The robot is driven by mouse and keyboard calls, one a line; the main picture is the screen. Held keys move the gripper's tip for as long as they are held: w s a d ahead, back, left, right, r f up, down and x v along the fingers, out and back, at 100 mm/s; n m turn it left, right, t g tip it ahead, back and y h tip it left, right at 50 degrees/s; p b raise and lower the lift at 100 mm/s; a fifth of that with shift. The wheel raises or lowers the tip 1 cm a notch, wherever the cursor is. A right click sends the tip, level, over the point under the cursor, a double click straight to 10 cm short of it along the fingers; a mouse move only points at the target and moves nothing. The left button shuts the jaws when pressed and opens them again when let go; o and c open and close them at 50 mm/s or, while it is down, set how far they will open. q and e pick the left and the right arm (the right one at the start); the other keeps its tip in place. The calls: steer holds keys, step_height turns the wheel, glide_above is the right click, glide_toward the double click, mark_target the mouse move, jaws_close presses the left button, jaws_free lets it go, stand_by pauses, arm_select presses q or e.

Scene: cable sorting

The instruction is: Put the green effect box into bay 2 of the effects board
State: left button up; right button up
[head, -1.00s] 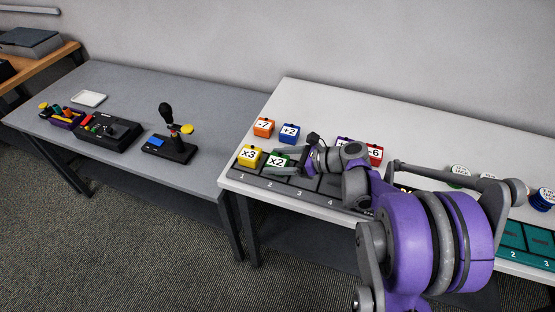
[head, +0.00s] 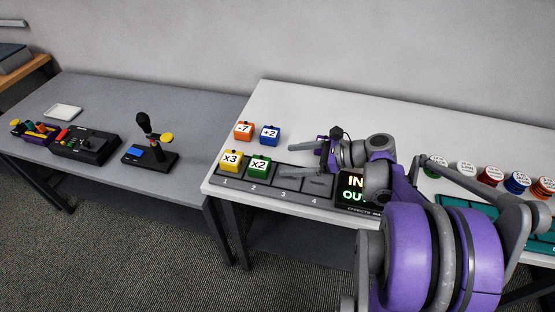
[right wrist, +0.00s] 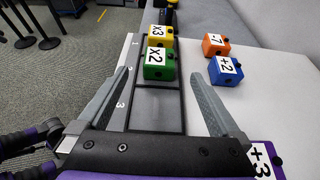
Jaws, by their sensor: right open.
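The green effect box (head: 258,166), marked x2, sits upright on bay 2 of the effects board (head: 325,185), beside the yellow x3 box (head: 231,161) on bay 1. In the right wrist view the green box (right wrist: 159,64) stands within the board's frame, next to the label 2. My right gripper (head: 288,158) is open and empty, to the right of the green box and apart from it. Its two fingers (right wrist: 160,74) are spread wide in the right wrist view. Bays 3 and 4 hold no box. My left gripper is not in view.
Orange -7 (head: 244,130) and blue +2 (head: 269,135) boxes stand behind the board. A purple +3 box (right wrist: 264,160) lies close by my right gripper. A lit IN/OUT display (head: 354,188) ends the board. Several round pieces (head: 516,183) stand at the far right.

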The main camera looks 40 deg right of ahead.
steer(key=shift+s+d+r, duration=0.15)
steer(key=shift+s+d, duration=0.1)
steer(key=shift+s, duration=0.1)
steer(key=a+f+n, duration=0.1)
steer(key=a, duration=0.1)
steer(key=s+a+f+n+g, duration=0.1)
steer(key=a, duration=0.1)
steer(key=a+n+g, duration=0.1)
steer(key=a+n, duration=0.1)
steer(key=a, duration=0.1)
steer(key=shift+s+f+h, duration=0.25)
steer(key=shift+f+h, duration=0.15)
steer(key=s+a+f+n+g+h, duration=0.1)
steer(key=s+a+f+n+h, duration=0.2)
steer(key=n, duration=0.9)
steer(key=s+a+f+n+g+h, duration=0.2)
steer(key=s+a+f+n+h, duration=0.2)
steer(key=s+a+n, duration=0.3)
steer(key=s+n, duration=0.3)
steer(key=n, duration=0.1)
steer(key=shift+n+h, duration=0.4)
